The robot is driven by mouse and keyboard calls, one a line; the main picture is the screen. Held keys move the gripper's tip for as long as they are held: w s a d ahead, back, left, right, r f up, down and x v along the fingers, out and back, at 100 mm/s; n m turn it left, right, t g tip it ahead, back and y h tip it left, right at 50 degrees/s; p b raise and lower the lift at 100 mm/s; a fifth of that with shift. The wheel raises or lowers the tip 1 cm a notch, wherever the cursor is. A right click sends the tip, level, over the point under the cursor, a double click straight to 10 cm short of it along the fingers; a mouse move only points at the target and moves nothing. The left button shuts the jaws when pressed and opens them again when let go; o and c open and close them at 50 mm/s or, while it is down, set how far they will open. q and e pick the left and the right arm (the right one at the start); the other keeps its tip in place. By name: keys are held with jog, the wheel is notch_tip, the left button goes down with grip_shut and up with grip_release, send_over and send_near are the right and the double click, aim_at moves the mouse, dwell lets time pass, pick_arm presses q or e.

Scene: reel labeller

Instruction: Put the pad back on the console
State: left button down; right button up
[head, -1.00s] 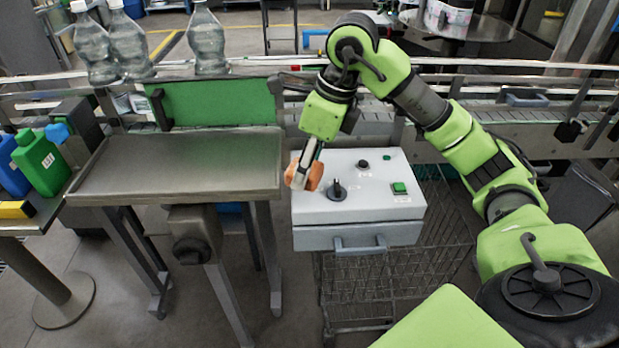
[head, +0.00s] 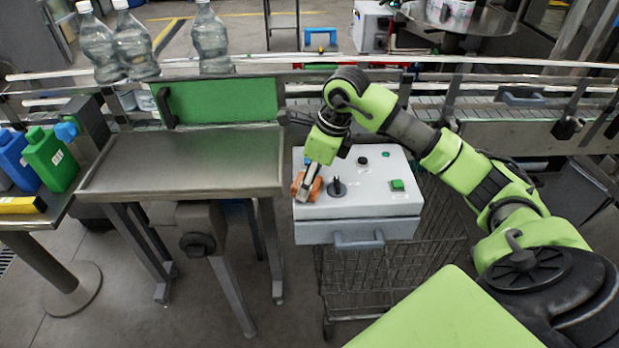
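The console (head: 372,205) is a light grey box with a black knob (head: 337,187), a green button and a front handle. The orange-brown pad (head: 314,190) is at the left side of the console's top, beside the knob. My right gripper (head: 306,192) comes down over the pad from behind, its fingers shut on it, with orange showing on both sides of a finger. The pad is at or very close to the top surface; I cannot tell whether it touches. The fingers hide part of it. My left gripper is not in view.
A bare metal table (head: 185,165) with a green panel (head: 222,101) stands left of the console. Green and blue bottles (head: 47,158) are at the far left. A conveyor (head: 500,128) with rails runs behind. A wire cart (head: 385,280) is under the console.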

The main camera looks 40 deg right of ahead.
aim_at(321, 196)
jog(key=shift+f, duration=0.15)
jog(key=o, duration=0.7)
jog(key=shift+c, duration=0.2)
jog(key=o, duration=0.4)
jog(key=shift+r, duration=0.3)
jog(key=b+v, duration=0.2)
jog(key=v, duration=0.9)
jog(key=shift+s+r, duration=0.15)
jog(key=shift+r, duration=0.2)
